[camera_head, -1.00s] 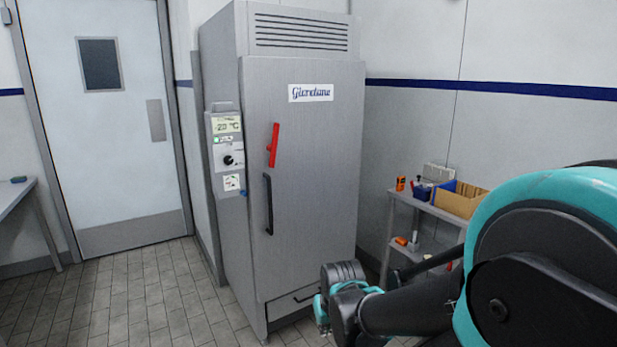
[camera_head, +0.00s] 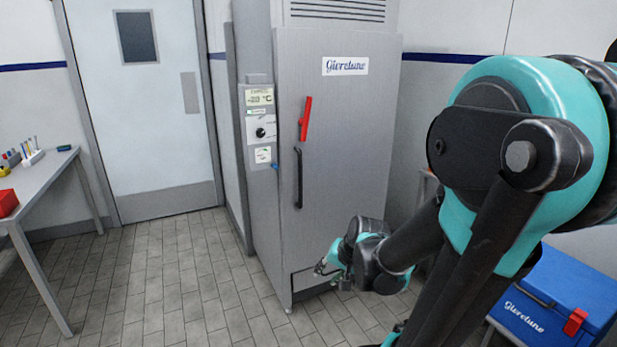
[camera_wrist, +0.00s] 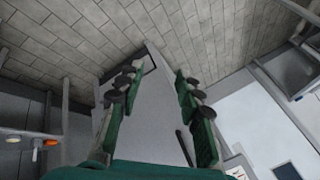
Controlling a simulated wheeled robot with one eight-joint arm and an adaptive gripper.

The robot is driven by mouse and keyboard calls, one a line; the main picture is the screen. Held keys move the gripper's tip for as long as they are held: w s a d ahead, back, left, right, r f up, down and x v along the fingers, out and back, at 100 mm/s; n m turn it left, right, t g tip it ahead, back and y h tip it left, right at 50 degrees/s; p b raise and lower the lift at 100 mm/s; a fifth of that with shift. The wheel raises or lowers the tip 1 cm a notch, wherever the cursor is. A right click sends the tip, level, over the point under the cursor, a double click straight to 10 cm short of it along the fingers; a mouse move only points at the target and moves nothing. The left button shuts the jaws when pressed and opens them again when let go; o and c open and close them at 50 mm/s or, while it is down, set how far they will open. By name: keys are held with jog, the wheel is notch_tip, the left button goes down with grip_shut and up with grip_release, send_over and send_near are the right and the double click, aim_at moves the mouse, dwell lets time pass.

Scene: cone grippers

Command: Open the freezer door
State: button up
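The tall grey freezer (camera_head: 262,200) stands against the back wall, its door (camera_head: 345,150) shut. A black vertical handle (camera_head: 298,178) is on the door's left side, with a slanted red handle (camera_head: 305,118) above it. My gripper (camera_head: 325,268) is in front of the freezer's lower part, below and to the right of the black handle, and apart from both handles. In the wrist view my gripper (camera_wrist: 158,78) is open, with nothing between its green fingers. The freezer door (camera_wrist: 155,115) shows between them, and a dark bar (camera_wrist: 185,148), likely the black handle, lies near the right finger.
A control panel (camera_head: 261,130) is on the freezer's left side. A room door (camera_head: 150,110) and a table (camera_head: 65,183) are at the left. A blue cooler box (camera_head: 590,285) stands at lower right. The tiled floor (camera_head: 190,290) left of the freezer is clear.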

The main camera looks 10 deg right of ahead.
jog(key=w+a+r+m+t+y, duration=0.25)
jog(key=w+m, duration=0.35)
jog(key=w, duration=0.5)
jog(key=m+t+y, duration=0.4)
jog(key=m+t, duration=0.4)
jog(key=m, duration=1.1)
send_near(301, 181)
jog(key=x, duration=1.1)
jog(key=shift+d+f+h, duration=0.15)
jog(key=shift+h, duration=0.2)
jog(key=shift+c, duration=0.5)
grip_shut()
